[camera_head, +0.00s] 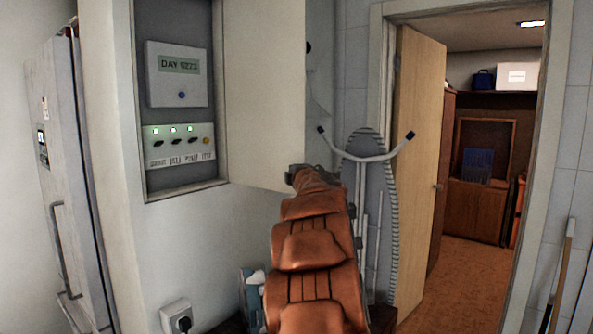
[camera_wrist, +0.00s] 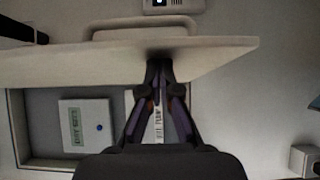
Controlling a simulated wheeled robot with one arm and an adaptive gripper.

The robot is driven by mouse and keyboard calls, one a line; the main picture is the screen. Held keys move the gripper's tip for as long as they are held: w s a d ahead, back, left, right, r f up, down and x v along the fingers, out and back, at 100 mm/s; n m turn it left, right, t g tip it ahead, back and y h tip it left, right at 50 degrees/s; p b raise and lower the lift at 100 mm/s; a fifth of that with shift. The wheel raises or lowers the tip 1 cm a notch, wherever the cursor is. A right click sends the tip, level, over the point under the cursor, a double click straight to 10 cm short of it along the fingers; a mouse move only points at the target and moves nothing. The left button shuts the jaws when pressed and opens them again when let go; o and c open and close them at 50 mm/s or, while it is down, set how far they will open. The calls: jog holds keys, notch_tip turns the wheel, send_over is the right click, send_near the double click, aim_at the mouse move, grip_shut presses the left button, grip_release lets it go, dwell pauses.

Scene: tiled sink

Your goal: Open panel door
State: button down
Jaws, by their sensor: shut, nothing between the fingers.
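The panel door (camera_head: 264,85) is a pale flat door, swung wide open on the right side of a recessed wall panel (camera_head: 222,160). Inside show a white box with a "DAY 0223" display (camera_head: 178,75) and a switch strip (camera_head: 180,145). My gripper (camera_head: 298,172) is at the door's lower right corner in the head view, its fingers mostly hidden by my orange arm. In the wrist view my gripper (camera_wrist: 159,66) has its fingers together and empty, against or very near the door (camera_wrist: 215,55); contact is unclear. The display box (camera_wrist: 87,125) also shows there.
A folded ironing board (camera_head: 372,200) stands right of my arm, close to it. Beyond it is an open wooden room door (camera_head: 416,150) and a doorway. A tall white appliance (camera_head: 75,170) is on the left. A wall socket (camera_head: 176,317) is low down.

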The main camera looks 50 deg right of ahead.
dwell(0.3)
jog(key=w+a+b+v, duration=0.2)
jog(key=b+v, duration=0.1)
jog(key=v, duration=0.9)
jog(key=shift+s+a+b, duration=0.35)
jog(key=shift+a+b, duration=0.05)
